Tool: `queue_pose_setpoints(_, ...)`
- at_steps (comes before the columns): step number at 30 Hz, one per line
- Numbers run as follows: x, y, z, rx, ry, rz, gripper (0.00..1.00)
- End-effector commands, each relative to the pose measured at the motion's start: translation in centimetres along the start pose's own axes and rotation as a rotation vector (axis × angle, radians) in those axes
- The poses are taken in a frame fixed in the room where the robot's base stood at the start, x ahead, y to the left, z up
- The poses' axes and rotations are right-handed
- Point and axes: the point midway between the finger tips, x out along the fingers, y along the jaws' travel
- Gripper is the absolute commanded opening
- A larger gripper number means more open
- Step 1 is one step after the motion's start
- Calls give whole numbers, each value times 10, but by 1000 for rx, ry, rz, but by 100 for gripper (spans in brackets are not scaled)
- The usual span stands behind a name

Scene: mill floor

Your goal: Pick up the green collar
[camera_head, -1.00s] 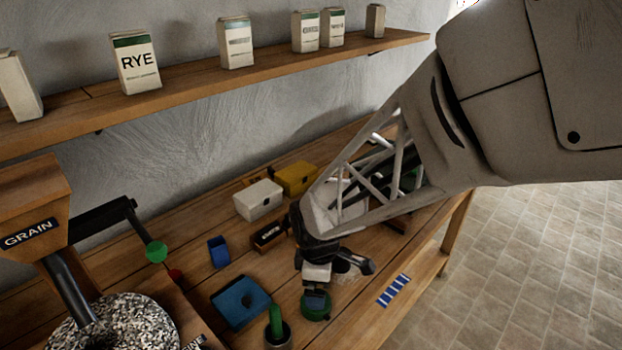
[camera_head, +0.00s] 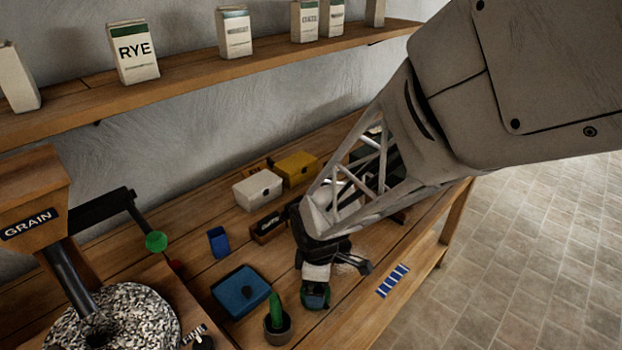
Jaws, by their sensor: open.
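The green collar (camera_head: 318,305) appears to be the low round green piece near the front of the wooden bench, in the head view. My gripper (camera_head: 316,290) points down right over it and hides much of it. The gripper is open. I cannot tell whether its fingers touch the collar or stand around it.
Just left are a green upright peg in a dark cup (camera_head: 277,334) and a blue square tray (camera_head: 226,295). Behind are a small blue box (camera_head: 218,242), a white box (camera_head: 258,190) and a yellow box (camera_head: 296,168). A blue-striped card (camera_head: 392,281) lies right. A grain mill (camera_head: 35,195) stands left.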

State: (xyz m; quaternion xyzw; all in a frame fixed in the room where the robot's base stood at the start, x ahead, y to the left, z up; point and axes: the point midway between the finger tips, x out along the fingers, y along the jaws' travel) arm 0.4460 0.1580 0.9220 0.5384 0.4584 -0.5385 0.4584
Motion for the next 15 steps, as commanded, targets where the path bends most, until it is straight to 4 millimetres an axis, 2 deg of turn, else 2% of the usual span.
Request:
queue_pose_setpoints(9, 35, -2, 1, 0, -1, -3, 100)
queue_pose_setpoints(15, 46, -2, 1, 0, 0, -1, 100)
